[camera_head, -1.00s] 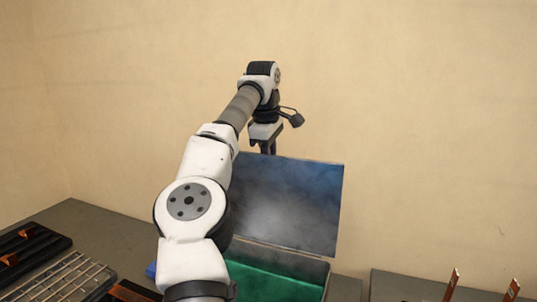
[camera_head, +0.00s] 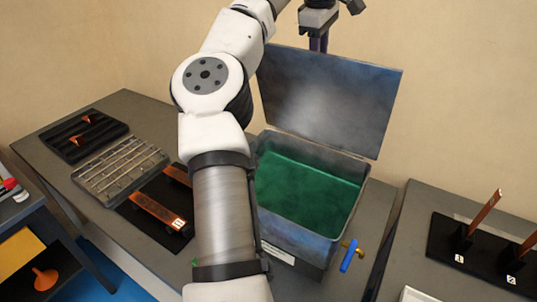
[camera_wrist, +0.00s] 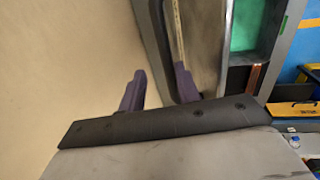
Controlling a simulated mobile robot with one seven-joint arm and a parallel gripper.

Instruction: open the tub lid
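The tub (camera_head: 290,222) is a grey metal box with a green inside, standing on the bench. Its lid (camera_head: 330,100) stands up at the back edge, tilted backward, so the tub is open. My gripper (camera_head: 319,42) points down just above the lid's top edge; whether it touches the lid is not clear. In the wrist view my gripper (camera_wrist: 160,88) has its two purple fingers apart. The lid (camera_wrist: 203,45) runs close beside the right finger there, and I see nothing clearly held. My arm hides part of the tub's left side.
A blue-handled valve (camera_head: 348,256) sticks out at the tub's front right. A wire rack (camera_head: 120,168), a black tray (camera_head: 82,134) and copper bars (camera_head: 158,210) lie left on the bench. A second table (camera_head: 415,240) at right carries upright copper strips (camera_head: 484,212).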

